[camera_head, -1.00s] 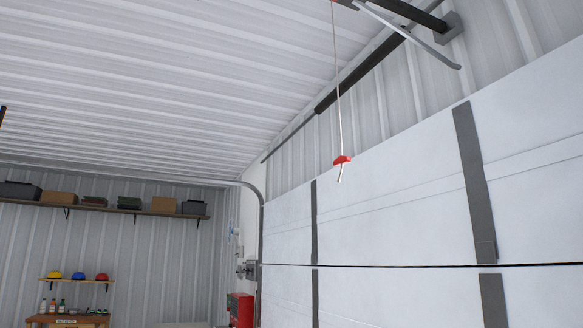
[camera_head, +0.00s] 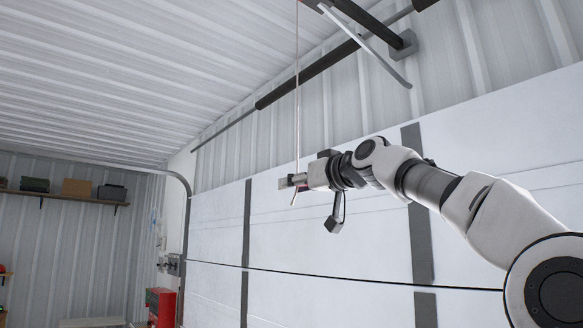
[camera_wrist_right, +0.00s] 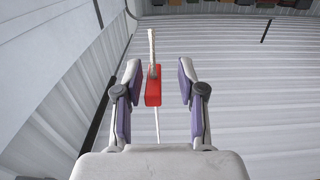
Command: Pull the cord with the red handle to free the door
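The red handle (camera_wrist_right: 153,92) hangs on a thin pale cord (camera_head: 297,90) in front of the white garage door (camera_head: 330,260). In the wrist view the handle sits between the two fingers of my right gripper (camera_wrist_right: 158,85), with a gap on each side. My right gripper (camera_head: 288,181) is open and reaches in from the right in the head view, at the height of the handle. There it mostly hides the handle; a pale end of the cord shows just below the fingers. My left gripper is not in view.
A dark rail (camera_head: 330,65) with a metal arm (camera_head: 365,45) runs above the door near the ceiling. A shelf with boxes (camera_head: 62,195) is on the far left wall. A red cabinet (camera_head: 160,304) stands at the door's left end. Air around the cord is free.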

